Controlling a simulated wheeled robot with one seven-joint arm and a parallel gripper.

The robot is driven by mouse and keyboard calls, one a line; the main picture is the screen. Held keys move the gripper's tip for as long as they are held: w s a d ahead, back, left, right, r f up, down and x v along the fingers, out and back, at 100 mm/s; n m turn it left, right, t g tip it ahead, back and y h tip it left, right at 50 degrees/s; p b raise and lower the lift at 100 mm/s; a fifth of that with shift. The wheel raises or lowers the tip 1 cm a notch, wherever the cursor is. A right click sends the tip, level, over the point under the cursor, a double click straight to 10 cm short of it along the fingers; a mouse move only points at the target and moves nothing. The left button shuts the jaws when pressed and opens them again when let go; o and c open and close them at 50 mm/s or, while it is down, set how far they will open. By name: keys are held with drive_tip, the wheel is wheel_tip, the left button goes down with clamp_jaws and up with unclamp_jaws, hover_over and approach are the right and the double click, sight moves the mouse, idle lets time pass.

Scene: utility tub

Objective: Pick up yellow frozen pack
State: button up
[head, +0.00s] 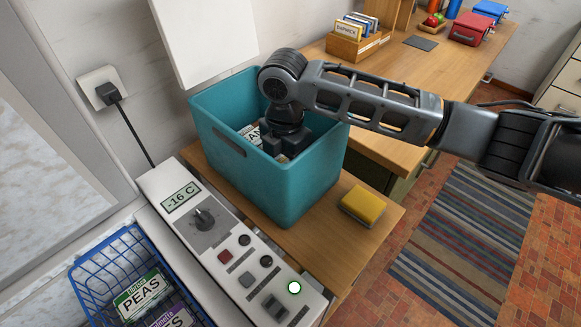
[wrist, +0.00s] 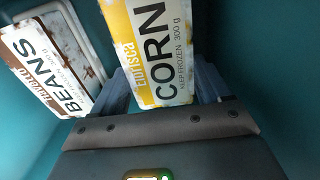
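The yellow frozen pack (wrist: 160,50), yellow and white and marked CORN, is inside the teal tub (head: 285,185). In the wrist view it lies between the two fingers of my gripper (wrist: 165,88), close to both. I cannot tell whether the fingers press on it. In the head view my gripper (head: 283,150) reaches down into the tub and hides most of the pack.
A brown and white BEANS pack (wrist: 50,70) lies left of the corn in the tub; its label also shows in the head view (head: 250,133). The tub walls surround my gripper closely. A yellow sponge-like block (head: 362,205) and a control panel (head: 225,235) are outside.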

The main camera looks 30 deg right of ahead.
drive_tip(key=c, duration=0.8)
